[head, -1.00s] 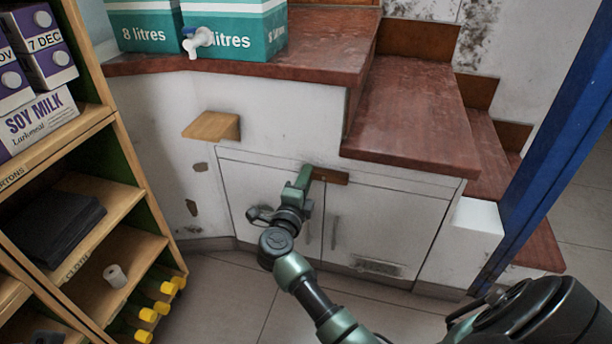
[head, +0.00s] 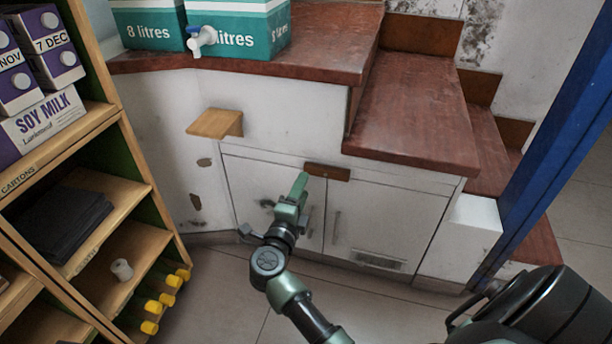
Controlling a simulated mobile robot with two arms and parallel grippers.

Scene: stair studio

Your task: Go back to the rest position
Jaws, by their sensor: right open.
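My right gripper (head: 299,184) is green and dark grey. Its arm comes up from the bottom of the head view, and its fingers point up towards the cabinet front. It is open, and I see nothing held in it. The fingers show in front of the white cabinet doors (head: 385,225), just below and left of a small brown wooden block (head: 327,172) at the doors' top edge. A gap shows between the fingers and the block in the picture. My left gripper is not in view.
Left is a wooden shelf unit (head: 140,170) with soy milk cartons (head: 45,120), dark cloths (head: 62,222) and yellow-capped items (head: 160,305). A small wooden ledge (head: 216,123) juts from the wall. Brown stairs (head: 415,115) and a blue post (head: 560,130) stand right. Tiled floor (head: 215,290) shows below.

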